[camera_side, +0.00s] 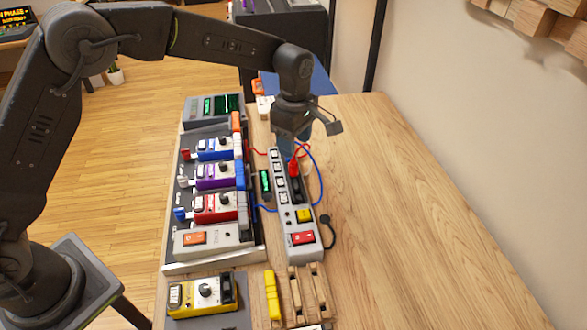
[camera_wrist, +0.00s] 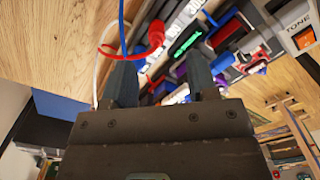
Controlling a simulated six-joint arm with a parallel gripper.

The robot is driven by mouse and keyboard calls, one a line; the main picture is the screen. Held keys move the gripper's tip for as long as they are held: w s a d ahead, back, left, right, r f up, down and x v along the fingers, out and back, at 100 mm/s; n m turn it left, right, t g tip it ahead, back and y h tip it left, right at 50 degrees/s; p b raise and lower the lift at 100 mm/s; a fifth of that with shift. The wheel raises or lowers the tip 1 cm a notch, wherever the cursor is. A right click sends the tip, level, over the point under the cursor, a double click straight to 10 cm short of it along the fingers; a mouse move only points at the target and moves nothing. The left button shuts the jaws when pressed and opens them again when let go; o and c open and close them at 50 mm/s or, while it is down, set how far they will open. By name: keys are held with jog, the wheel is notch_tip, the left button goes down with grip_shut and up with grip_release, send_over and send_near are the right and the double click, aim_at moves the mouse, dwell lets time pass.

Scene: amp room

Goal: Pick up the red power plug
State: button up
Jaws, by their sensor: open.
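The red power plug (camera_side: 294,168) is at the upper part of the grey power strip (camera_side: 284,213), with a red cable curving from it. In the wrist view the red plug (camera_wrist: 155,35) lies just beyond the fingertips, closer to the left finger. My gripper (camera_side: 290,145) is over the far end of the strip, pointing down, close to the plug. In the wrist view my gripper (camera_wrist: 160,60) has its two fingers apart with nothing held between them. Whether the plug is seated in a socket is hard to tell.
A pedalboard (camera_side: 250,247) with several colourful pedals stands left of the strip. Blue (camera_side: 319,180) and red cables loop around the plug. A yellow pedal (camera_side: 187,296) and wooden pieces (camera_side: 309,292) lie near the front. The wooden table (camera_side: 410,220) is clear to the right.

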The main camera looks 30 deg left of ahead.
aim_at(294, 160)
notch_tip(294, 160, down, 3)
jog(key=shift+f, duration=0.15)
jog(key=shift+w+a+f, duration=0.15)
jog(key=shift+f, duration=1.2)
jog(key=shift+w+a+f, duration=0.1)
jog(key=shift+a+f, duration=0.05)
jog(key=shift+f, duration=1.2)
grip_shut()
jog(key=shift+r, duration=0.15)
